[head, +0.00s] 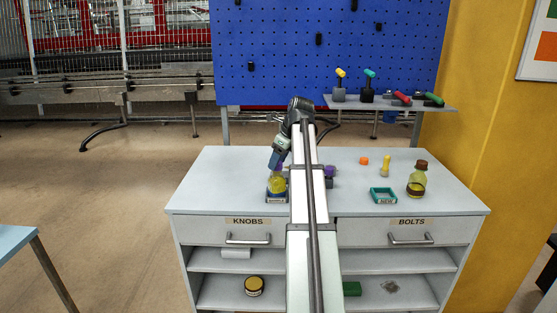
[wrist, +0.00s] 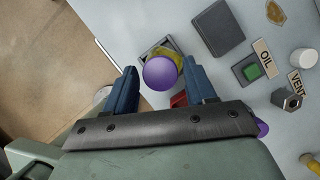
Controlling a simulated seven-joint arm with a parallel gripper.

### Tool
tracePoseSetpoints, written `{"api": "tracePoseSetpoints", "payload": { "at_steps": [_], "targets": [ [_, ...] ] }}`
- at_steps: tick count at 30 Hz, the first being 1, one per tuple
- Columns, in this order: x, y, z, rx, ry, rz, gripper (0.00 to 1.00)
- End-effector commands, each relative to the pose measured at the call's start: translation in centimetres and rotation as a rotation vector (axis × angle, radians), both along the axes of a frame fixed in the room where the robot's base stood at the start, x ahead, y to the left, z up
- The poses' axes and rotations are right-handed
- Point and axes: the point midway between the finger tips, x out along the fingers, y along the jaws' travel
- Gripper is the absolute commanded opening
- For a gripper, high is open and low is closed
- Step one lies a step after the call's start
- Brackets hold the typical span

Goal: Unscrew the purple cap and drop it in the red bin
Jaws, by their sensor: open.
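The purple cap (wrist: 160,73) sits on a yellow bottle (head: 277,185), which stands upright in a dark square holder (head: 277,198) at the left front of the bench. My gripper (wrist: 160,66) is open above the bottle, one finger to each side of the cap in the wrist view, with gaps between. In the head view my gripper (head: 276,160) is tilted down over the bottle and partly hides the cap. A small red patch (wrist: 178,100) shows between the fingers; I cannot tell if it is the red bin. My arm hides the bench middle in the head view.
Another purple-topped item (head: 329,171) stands right of my arm. A teal tray (head: 383,196), an amber bottle (head: 417,180), a yellow piece (head: 385,167) and an orange piece (head: 364,161) stand further right. A tool shelf (head: 440,107) overhangs the back right.

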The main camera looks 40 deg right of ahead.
Motion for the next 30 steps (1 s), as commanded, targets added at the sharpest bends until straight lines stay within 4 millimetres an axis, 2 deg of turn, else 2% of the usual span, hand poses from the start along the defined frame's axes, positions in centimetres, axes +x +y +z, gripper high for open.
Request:
{"api": "tracePoseSetpoints", "payload": {
  "at_steps": [9, 16, 25, 30],
  "targets": [
    [-0.02, 0.01, 0.01, 0.0, 0.0, -0.025, 0.55],
    [-0.06, 0.11, 0.0, -0.001, 0.0, -0.151, 0.55],
    [-0.03, 0.07, 0.02, -0.001, 0.0, -0.17, 0.55],
    [-0.09, 0.2, 0.0, -0.002, -0.001, -0.268, 0.55]
  ]
}}
